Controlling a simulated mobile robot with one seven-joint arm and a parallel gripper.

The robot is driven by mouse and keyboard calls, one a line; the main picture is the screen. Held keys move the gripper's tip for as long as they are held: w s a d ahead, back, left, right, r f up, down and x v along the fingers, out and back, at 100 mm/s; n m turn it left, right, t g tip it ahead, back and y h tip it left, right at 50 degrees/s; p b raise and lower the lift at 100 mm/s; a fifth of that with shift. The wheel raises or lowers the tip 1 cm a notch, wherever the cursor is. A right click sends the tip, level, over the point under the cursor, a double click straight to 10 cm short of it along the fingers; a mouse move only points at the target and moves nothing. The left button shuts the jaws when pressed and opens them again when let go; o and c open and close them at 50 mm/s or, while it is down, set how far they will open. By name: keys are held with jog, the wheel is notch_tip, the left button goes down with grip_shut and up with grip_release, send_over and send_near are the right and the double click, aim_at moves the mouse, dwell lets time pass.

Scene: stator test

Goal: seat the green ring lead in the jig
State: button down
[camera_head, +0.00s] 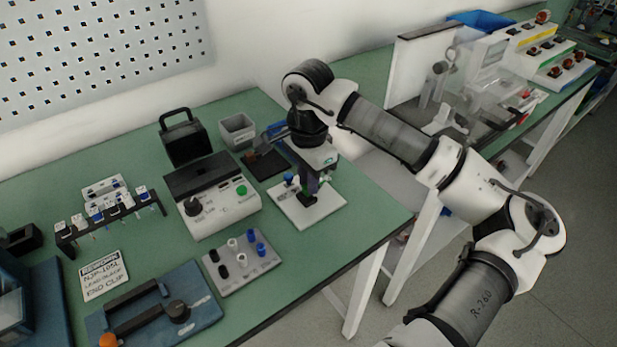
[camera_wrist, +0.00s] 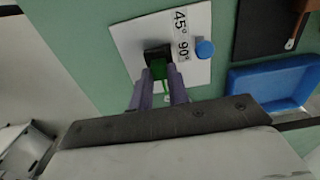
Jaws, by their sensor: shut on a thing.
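The jig is a white plate (camera_wrist: 128,40) marked 45° and 90°, with a black block (camera_wrist: 157,52) and a blue knob (camera_wrist: 204,48) on it. In the head view the white plate (camera_head: 325,213) lies near the table's right end. My gripper (camera_wrist: 160,76) points at the black block, its two purple-grey fingers shut on the green ring lead (camera_wrist: 159,70). The green part shows between the fingertips, right at the block. Whether it sits inside the block or just before it, I cannot tell. In the head view my gripper (camera_head: 308,186) is low over the plate and hides the lead.
A blue tray (camera_wrist: 236,78) and a black mat (camera_wrist: 250,38) lie beside the plate. A grey tester with a green button (camera_head: 215,210) stands left of the jig in the head view, with a grey post board (camera_head: 240,275) in front. A lead rack (camera_head: 110,217) is farther left.

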jog(key=shift+f+b, duration=0.65)
jog(key=shift+b, duration=0.95)
dwell(0.5)
jog(key=c, duration=1.3)
grip_release()
notch_tip(320, 180, up, 14)
jog(key=shift+f+b, duration=0.1)
jog(key=shift+b, duration=0.25)
